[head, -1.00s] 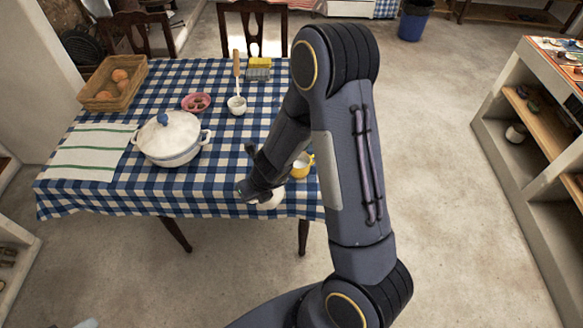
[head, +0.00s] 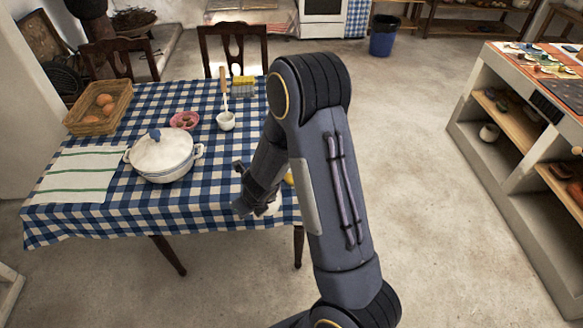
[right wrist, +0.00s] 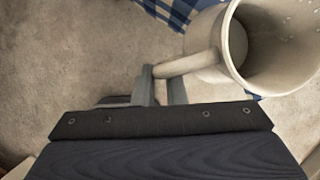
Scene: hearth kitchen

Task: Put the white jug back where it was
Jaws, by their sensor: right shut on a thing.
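The white jug (right wrist: 205,48) shows large at the upper right of the right wrist view, with its open mouth facing the camera. My right gripper (right wrist: 160,85) is shut on the jug's handle. In the head view the same gripper (head: 258,200) is at the table's front right edge, and only a sliver of the jug (head: 273,208) shows behind it. Floor and a bit of checked cloth show behind the jug in the wrist view. I cannot tell how far the jug is above the table. My left gripper is not in view.
Shelves (head: 500,150) stand right; floor between is clear.

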